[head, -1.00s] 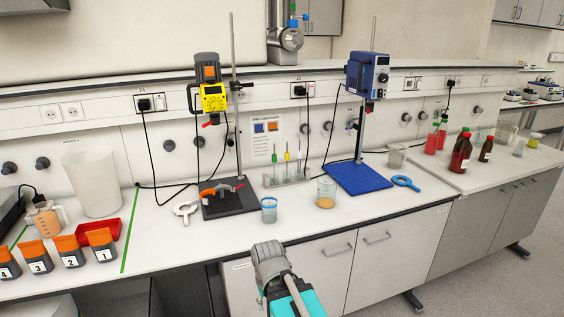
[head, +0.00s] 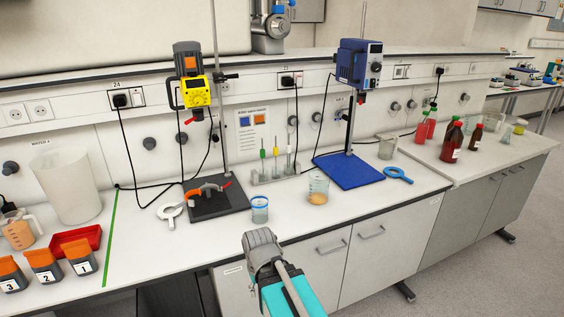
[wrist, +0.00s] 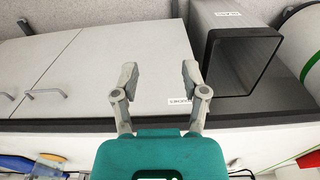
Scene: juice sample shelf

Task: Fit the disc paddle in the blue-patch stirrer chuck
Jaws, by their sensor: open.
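Several stirring paddles stand upright in a grey rack (head: 270,178) on the bench, with green, yellow and white marks on their shafts; their lower ends are too small to tell which is the disc paddle. The blue stirrer (head: 358,64) hangs on a stand over a blue base plate (head: 349,171), with its chuck (head: 361,97) below it, seemingly empty. A yellow stirrer (head: 193,91) with an orange patch stands to the left. My gripper (head: 260,240) is in front of the bench, away from the rack. In the wrist view my gripper (wrist: 158,76) is open and empty, facing the cabinet doors.
A beaker with orange liquid (head: 318,190) and a blue-rimmed jar (head: 260,209) stand in front of the rack. A blue ring tool (head: 398,174) lies right of the blue base. Black cables hang behind.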

